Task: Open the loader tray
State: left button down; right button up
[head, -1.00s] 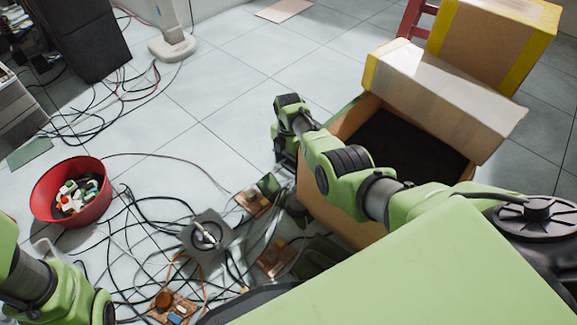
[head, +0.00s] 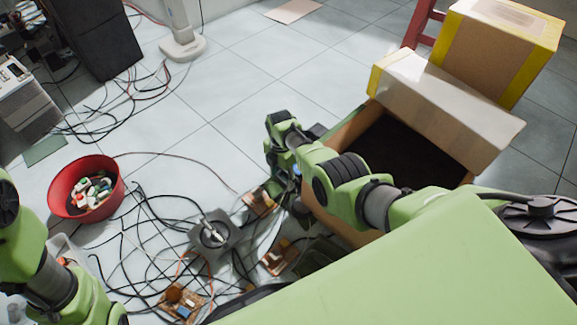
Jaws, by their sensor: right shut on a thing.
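I cannot make out a loader tray for certain. A pale grey device with controls (head: 27,100), perhaps the hifi, is cut off by the left edge of the head view. My right arm reaches in from the lower right and bends down beside the cardboard box. My right gripper (head: 298,208) is low by the box's left side, among cables and small boards. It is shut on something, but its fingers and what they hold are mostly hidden. My left arm shows at the lower left; its gripper is out of view.
An open cardboard box (head: 440,105) stands under my right arm, with a taped box (head: 497,50) behind. A red bowl (head: 57,193) holds small parts. Cables, circuit boards (head: 182,303) and a grey square unit (head: 230,245) litter the floor. Tiles in the middle are clear.

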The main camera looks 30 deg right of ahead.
jog(key=shift+s+a+f, duration=0.1)
jog(key=shift+s+a, duration=0.1)
jog(key=o, duration=1.4)
jog(key=shift+w, duration=0.1)
jog(key=shift+r, duration=1.05)
notch_tip(320, 180, up, 10)
